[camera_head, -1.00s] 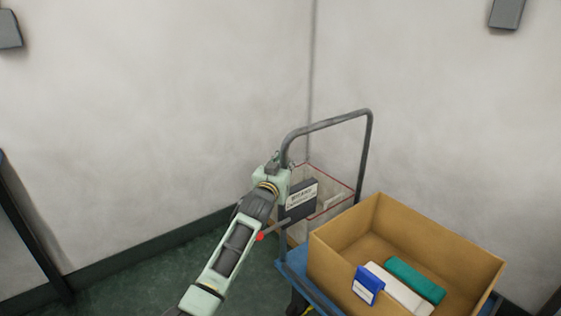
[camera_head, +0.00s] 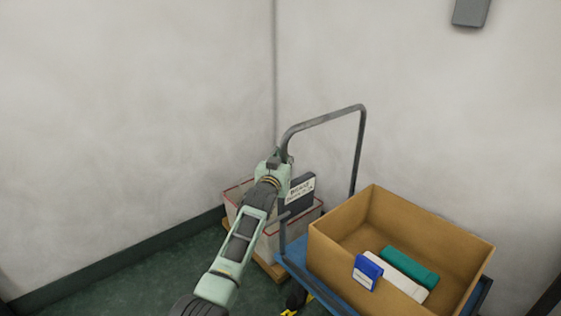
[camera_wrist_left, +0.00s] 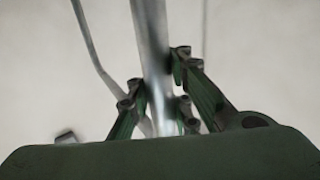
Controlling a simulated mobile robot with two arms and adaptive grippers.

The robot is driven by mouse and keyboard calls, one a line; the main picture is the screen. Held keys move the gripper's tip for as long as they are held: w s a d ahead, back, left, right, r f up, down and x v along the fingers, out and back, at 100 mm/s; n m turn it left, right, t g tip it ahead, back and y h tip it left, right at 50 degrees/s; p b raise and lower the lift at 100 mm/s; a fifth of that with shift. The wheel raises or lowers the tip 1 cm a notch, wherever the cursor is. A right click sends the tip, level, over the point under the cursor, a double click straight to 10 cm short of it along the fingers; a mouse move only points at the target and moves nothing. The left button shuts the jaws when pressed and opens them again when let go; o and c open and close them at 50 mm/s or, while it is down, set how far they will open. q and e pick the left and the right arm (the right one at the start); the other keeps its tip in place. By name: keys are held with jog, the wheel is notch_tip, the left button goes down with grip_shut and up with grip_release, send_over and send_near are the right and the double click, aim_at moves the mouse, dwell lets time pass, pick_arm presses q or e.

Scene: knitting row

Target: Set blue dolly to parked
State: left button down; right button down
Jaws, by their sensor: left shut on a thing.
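In the left wrist view, the fingers (camera_wrist_left: 160,95) sit on both sides of the grey tube (camera_wrist_left: 150,45). A dark plate with a white brake label (camera_head: 301,190) hangs on the handle, its small text unreadable. A short grey lever (camera_head: 286,215) shows beside my arm; its end is hidden. My right gripper is not in view.
A cardboard box (camera_head: 335,251) on the dolly holds a blue item, a white one and a teal one. A red-rimmed pale crate (camera_head: 238,190) on a wooden base stands behind the dolly near the wall corner. Green floor (camera_head: 150,275) is clear at left.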

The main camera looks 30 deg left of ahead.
pick_arm(q)
jog(key=shift+w+d+f, duration=0.3)
jog(key=shift+w+d, duration=0.3)
jog(key=shift+d, duration=0.2)
jog(key=shift+w, duration=0.1)
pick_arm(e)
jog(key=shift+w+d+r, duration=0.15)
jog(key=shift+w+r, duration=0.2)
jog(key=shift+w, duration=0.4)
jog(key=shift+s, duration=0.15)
pick_arm(q)
jog(key=c, duration=1.6)
grip_release()
jog(key=shift+d+r, duration=0.1)
jog(key=shift+d, duration=0.2)
jog(key=shift+o, duration=0.2)
jog(key=shift+a, duration=0.1)
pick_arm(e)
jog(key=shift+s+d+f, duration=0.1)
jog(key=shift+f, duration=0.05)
pick_arm(q)
jog(key=shift+a+r, duration=0.15)
jog(key=shift+s+a, duration=0.1)
jog(key=shift+s, duration=0.1)
jog(key=v, duration=1.1)
jog(key=shift+s, duration=0.35)
